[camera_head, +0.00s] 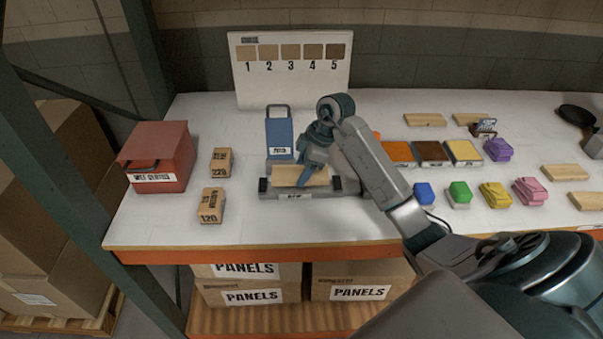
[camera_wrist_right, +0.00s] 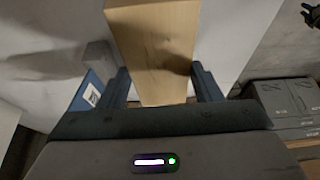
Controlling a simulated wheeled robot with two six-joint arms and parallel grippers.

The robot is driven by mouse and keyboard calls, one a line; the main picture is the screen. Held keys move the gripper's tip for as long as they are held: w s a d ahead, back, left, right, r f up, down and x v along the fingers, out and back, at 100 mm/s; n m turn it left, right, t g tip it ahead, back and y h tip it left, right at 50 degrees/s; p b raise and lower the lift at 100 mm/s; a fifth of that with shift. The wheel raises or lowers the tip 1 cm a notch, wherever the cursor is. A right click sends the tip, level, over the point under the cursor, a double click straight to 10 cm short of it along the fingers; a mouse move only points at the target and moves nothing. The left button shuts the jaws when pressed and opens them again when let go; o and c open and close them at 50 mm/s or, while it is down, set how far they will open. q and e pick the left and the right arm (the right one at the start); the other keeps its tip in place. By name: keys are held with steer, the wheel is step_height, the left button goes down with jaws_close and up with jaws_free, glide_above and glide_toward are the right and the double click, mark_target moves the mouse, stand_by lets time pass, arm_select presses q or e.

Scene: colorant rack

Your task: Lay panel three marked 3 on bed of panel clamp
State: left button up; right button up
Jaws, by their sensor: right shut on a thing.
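My right gripper (camera_head: 310,182) is shut on a pale wooden panel (camera_head: 288,177) over the panel clamp. In the right wrist view the panel (camera_wrist_right: 155,45) runs lengthwise between the two fingers of my right gripper (camera_wrist_right: 160,88). The grey panel clamp (camera_head: 325,193) lies near the table's front edge, with dark blocks at its ends. The panel appears level along the clamp bed; I cannot tell whether it touches it. No 3 is readable on the panel. My left gripper is not in view.
A blue upright holder (camera_head: 279,135) stands just behind the clamp. A red box (camera_head: 158,160) and two small labelled blocks (camera_head: 221,162) stand to the left. Coloured blocks, trays and several loose wooden panels (camera_head: 425,120) lie to the right. A numbered board (camera_head: 292,85) stands behind.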

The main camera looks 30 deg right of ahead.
steer(key=shift+w+a, duration=0.1)
steer(key=shift+w, duration=0.1)
step_height(320, 180, down, 3)
steer(key=shift+s+r+p, duration=0.1)
steer(key=shift+r+p, duration=0.05)
steer(key=shift+p, duration=0.75)
steer(key=shift+f, duration=0.45)
steer(key=o, duration=1)
steer(key=shift+f, duration=0.1)
